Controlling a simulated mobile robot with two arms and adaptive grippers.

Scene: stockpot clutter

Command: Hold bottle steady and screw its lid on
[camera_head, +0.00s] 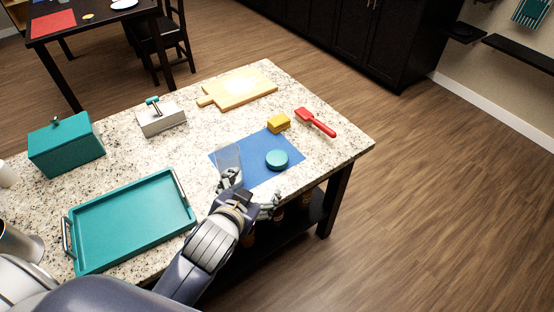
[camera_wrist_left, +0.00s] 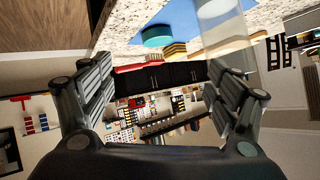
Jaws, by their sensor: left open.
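A clear bottle (camera_head: 228,157) stands at the left part of the blue mat (camera_head: 258,176) on the granite counter; its lower part is hidden behind my left gripper. A round teal lid (camera_head: 277,159) lies on the mat to the right of the bottle. My left gripper (camera_head: 251,193) is open and empty at the mat's front edge, with one finger in front of the bottle. In the left wrist view, the bottle (camera_wrist_left: 222,28) shows behind the right finger; I cannot tell whether they touch. The lid (camera_wrist_left: 157,37) is beyond the open fingers. My right gripper is out of view.
A yellow sponge (camera_head: 278,123) and a red brush (camera_head: 316,122) lie behind the lid. A teal tray (camera_head: 130,220) is at the left front. A teal box (camera_head: 66,147), a white box (camera_head: 161,119) and a cutting board (camera_head: 238,88) stand farther back. The counter's right corner is clear.

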